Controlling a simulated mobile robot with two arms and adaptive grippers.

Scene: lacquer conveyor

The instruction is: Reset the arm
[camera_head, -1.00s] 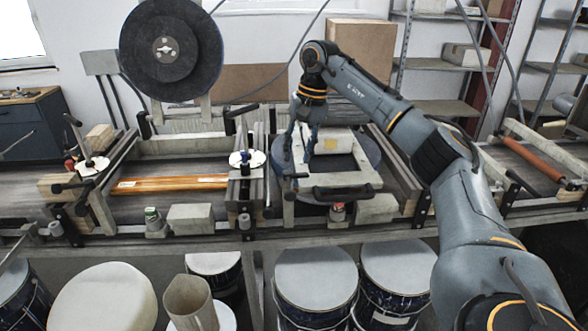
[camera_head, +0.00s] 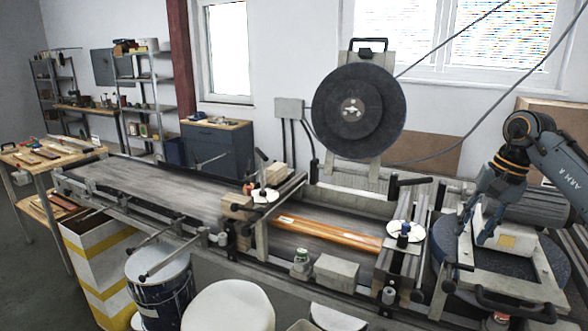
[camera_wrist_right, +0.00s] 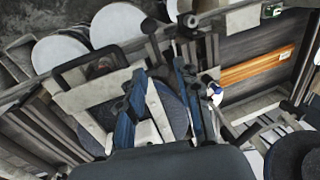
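My right arm (camera_head: 560,160) comes in from the right edge of the head view. Its gripper (camera_head: 472,234) points down over a pale square frame with a black front handle (camera_head: 515,303) at the right end of the conveyor. A dark round disc (camera_wrist_right: 172,108) and the pale frame (camera_wrist_right: 85,98) lie beyond the fingers. Whether the fingertips touch the frame cannot be told. My left gripper is in neither view.
The conveyor (camera_head: 150,187) runs left. An orange-brown lacquered strip (camera_head: 328,233) lies on it, left of my gripper. A large dark disc (camera_head: 358,110) stands upright behind. Drums (camera_head: 160,285) and a yellow-striped bin (camera_head: 95,265) stand in front.

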